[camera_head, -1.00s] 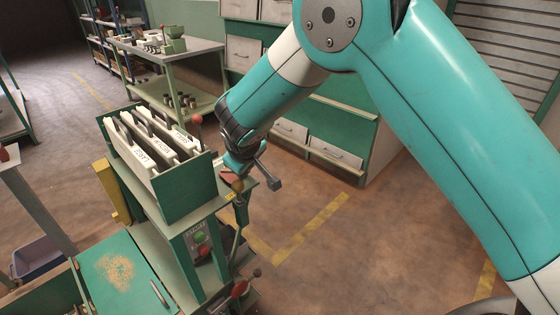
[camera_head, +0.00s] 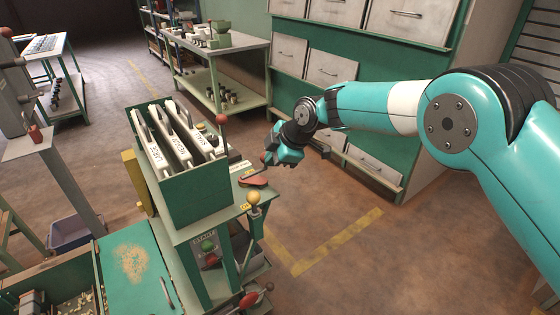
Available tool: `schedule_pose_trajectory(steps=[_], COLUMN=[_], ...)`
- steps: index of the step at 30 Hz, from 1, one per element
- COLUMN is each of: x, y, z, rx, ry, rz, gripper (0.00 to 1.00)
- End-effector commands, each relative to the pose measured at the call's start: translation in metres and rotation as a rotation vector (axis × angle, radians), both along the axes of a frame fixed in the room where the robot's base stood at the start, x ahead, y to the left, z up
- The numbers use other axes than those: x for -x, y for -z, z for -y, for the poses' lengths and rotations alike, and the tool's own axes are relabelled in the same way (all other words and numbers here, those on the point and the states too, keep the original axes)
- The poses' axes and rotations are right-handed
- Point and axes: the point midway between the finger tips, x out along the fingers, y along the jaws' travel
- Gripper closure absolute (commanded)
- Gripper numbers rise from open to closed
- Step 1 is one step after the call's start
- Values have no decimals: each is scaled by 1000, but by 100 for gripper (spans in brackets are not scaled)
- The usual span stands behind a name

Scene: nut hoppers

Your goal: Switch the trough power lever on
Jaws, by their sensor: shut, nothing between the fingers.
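A green machine stands left of centre with several levers, and I cannot tell from any label which is the trough power lever. A yellow ball-topped lever (camera_head: 253,197) stands upright at the right edge of its shelf. A flat red handle (camera_head: 253,181) lies just behind it, and a red ball-topped lever (camera_head: 221,119) stands by the green bin. Red-knobbed levers (camera_head: 250,299) sit low on the front. My gripper (camera_head: 268,160) is shut and empty, above and behind the yellow ball and apart from it. Its fingertips are small and partly hidden.
The green bin (camera_head: 192,203) holds several labelled white plates. A panel with a green button (camera_head: 208,245) is below it. A drawer cabinet (camera_head: 335,70) stands behind my arm, and a green-framed bench (camera_head: 222,62) is behind left. Floor to the right is clear.

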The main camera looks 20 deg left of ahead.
Motion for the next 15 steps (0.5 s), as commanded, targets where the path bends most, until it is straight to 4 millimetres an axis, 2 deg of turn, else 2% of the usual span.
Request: schedule_pose_trajectory(steps=[15], x=[-12], y=[-1], z=[11], rx=[-2], ry=[28], rz=[1], gripper=[100])
